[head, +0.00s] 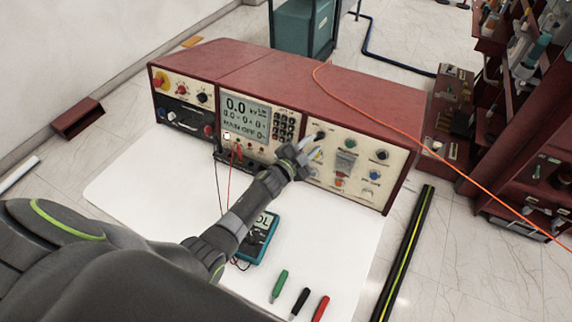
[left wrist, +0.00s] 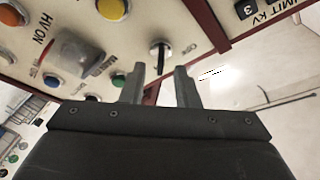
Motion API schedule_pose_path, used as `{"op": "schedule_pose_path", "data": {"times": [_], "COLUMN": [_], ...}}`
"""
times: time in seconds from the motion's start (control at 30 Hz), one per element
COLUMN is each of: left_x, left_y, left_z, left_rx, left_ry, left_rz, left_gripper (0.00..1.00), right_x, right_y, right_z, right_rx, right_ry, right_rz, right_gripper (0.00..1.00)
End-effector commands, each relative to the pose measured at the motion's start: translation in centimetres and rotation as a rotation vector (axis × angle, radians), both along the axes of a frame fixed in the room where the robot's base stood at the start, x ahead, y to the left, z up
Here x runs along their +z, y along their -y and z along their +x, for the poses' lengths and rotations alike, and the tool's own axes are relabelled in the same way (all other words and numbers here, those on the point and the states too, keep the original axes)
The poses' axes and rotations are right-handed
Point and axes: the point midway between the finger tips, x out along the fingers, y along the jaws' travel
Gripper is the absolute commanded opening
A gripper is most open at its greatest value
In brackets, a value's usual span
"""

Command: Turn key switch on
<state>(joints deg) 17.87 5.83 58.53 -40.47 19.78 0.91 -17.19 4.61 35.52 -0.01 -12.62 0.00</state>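The red test console (head: 390,190) stands on a white sheet, with a cream control panel (head: 400,163) at its right. My left gripper (head: 306,154) is at the left part of that panel. In the left wrist view the key switch (left wrist: 160,51) is a round silver-rimmed lock with a dark key pointing down toward my gripper. My left gripper (left wrist: 160,86) is open, its two fingers pointing at the panel on either side of the key, with a gap between them. My right gripper is not in view.
A teal multimeter (head: 260,240) lies before the console. Green, black and red probes (head: 300,303) lie on the sheet. An orange cable (head: 420,141) crosses the console top.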

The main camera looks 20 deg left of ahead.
Motion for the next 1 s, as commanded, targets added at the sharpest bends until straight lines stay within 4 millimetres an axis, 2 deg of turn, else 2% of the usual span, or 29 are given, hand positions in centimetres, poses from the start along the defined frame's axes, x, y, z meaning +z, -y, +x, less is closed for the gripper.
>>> {"op": "schedule_pose_path", "data": {"times": [0.03, 0.27, 0.4, 0.6, 0.8, 1.0], "left_x": [0.1, 0.2, 0.1, 0.0, 0.1, 0.1], "left_y": [-0.4, -1.6, -2.4, -3.3, -3.7, -3.7], "left_z": [-1.1, -5.7, -8.5, -11.8, -13.3, -13.6], "left_rx": [0.001, 0.001, 0.000, 0.000, -0.001, -0.001], "left_ry": [-0.002, 0.000, -0.001, 0.001, 0.001, 0.002], "left_rz": [0.002, 0.002, 0.003, 0.003, 0.003, 0.002], "left_gripper": [0.28, 0.28, 0.28, 0.28, 0.28, 0.28], "right_x": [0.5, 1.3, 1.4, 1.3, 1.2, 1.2], "right_y": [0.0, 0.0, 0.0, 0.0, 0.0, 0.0], "right_z": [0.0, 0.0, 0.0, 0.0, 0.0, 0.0], "right_rx": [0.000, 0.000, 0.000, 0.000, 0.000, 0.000], "right_ry": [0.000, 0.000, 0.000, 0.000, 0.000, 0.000], "right_rz": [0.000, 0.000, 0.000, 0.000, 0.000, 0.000], "right_gripper": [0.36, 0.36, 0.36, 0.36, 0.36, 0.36]}}
